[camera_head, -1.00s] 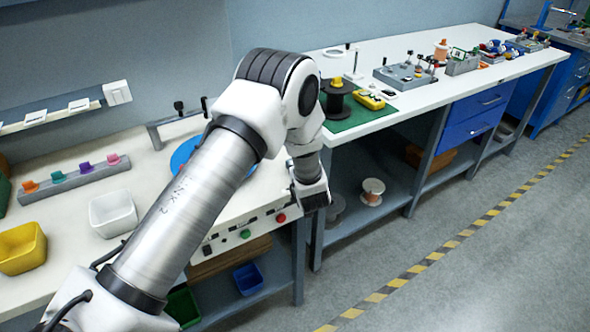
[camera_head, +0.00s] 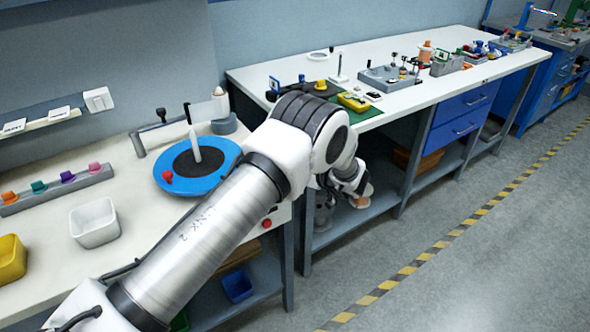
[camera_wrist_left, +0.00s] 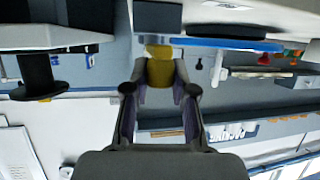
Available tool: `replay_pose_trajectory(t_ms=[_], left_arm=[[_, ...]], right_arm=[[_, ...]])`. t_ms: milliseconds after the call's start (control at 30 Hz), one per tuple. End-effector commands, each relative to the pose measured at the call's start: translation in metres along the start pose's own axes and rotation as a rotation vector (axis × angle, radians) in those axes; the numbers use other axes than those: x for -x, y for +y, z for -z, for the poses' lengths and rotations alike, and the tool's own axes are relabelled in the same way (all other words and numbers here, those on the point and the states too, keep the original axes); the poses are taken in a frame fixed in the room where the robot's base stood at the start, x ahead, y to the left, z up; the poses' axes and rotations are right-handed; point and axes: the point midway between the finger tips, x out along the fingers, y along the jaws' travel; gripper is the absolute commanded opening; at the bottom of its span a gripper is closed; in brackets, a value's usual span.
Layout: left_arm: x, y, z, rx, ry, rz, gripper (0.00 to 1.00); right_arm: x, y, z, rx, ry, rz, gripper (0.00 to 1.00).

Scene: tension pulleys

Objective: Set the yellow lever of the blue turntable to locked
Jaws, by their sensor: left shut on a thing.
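The blue turntable (camera_head: 226,162) lies on the near workbench, with a black centre, a white upright post and a red knob. Its blue rim (camera_wrist_left: 225,43) also shows in the left wrist view, which is upside down. My left gripper (camera_wrist_left: 160,82) is shut on a yellow piece, apparently the yellow lever (camera_wrist_left: 160,68), close to that rim. In the head view my left arm hides the lever, and the gripper's fingertips cannot be made out. Whether the lever stands at locked cannot be read. My right gripper is in neither view.
A white bin (camera_head: 94,222), a yellow bin (camera_head: 10,260) and a grey rack (camera_head: 58,190) with coloured pieces stand to the left. A grey bracket (camera_head: 150,136) is behind the turntable. A second bench (camera_head: 450,82) with several fixtures extends right. The floor in front is clear.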

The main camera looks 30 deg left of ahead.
Motion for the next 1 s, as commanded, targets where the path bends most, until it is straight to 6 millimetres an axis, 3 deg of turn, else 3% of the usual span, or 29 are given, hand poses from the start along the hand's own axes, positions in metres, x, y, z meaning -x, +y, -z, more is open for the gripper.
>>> replay_pose_trajectory(t_ms=[300,333,400,767,867,1000], left_arm=[[0.000,0.001,0.001,0.003,0.001,0.001,0.00],[0.000,0.001,0.001,0.003,0.001,0.001,0.29],[0.000,0.001,0.001,0.003,0.001,0.000,0.52],[0.004,0.001,0.001,0.002,0.001,0.000,0.52],[0.017,0.002,0.001,0.001,0.002,-0.003,0.52],[0.051,0.002,0.001,0.001,0.003,-0.005,0.52]], right_arm=[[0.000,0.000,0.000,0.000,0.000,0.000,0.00],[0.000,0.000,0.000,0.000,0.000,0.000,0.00],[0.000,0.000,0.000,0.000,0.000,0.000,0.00],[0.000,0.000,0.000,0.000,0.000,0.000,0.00],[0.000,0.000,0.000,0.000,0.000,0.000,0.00],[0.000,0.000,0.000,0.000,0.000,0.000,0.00]])
